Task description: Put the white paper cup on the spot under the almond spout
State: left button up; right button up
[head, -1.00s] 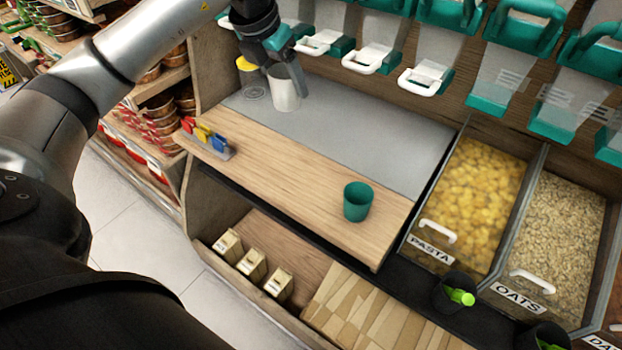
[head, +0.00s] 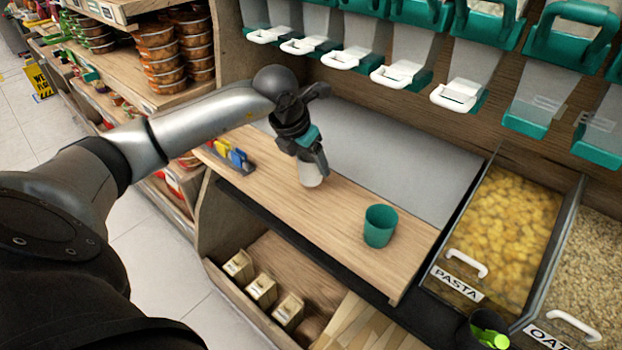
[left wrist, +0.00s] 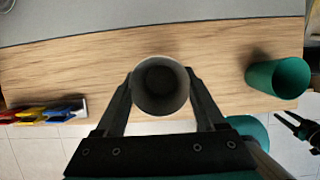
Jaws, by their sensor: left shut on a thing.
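The white paper cup (head: 312,176) is in my left gripper (head: 311,160), over the wooden front strip of the counter (head: 280,195). In the left wrist view I look down into the open, empty-looking cup (left wrist: 160,88), between the two fingers of the gripper (left wrist: 163,95). I cannot tell whether its base touches the wood. A row of dispensers with white-handled spouts (head: 398,74) hangs above the grey counter surface (head: 400,150). No almond label is readable, so I cannot tell which spout is almond. A dark forked part, probably my right gripper (left wrist: 300,130), shows at the left wrist view's right edge.
A green cup (head: 380,227) stands on the wood to the right. Coloured clips (head: 230,155) stand in a holder at the left end. Pasta (head: 505,220) and oats bins are at the right. The grey surface has free room in its middle.

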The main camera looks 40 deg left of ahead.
aim_at(311, 175)
pick_arm(q)
jog(key=shift+f+b, duration=0.55)
jog(key=shift+f, duration=1.6)
pick_arm(e)
jog(key=r, duration=0.1)
jog(key=w+a+r, duration=0.1)
jog(key=shift+r, duration=0.35)
pick_arm(q)
jog(key=shift+f, duration=0.1)
pick_arm(e)
jog(key=shift+w, duration=0.1)
pick_arm(q)
jog(key=o, duration=1.3)
jog(key=shift+c, duration=0.2)
pick_arm(e)
jog(key=shift+w+a+r, duration=0.1)
jog(key=shift+r, duration=0.05)
jog(key=shift+r, duration=0.1)
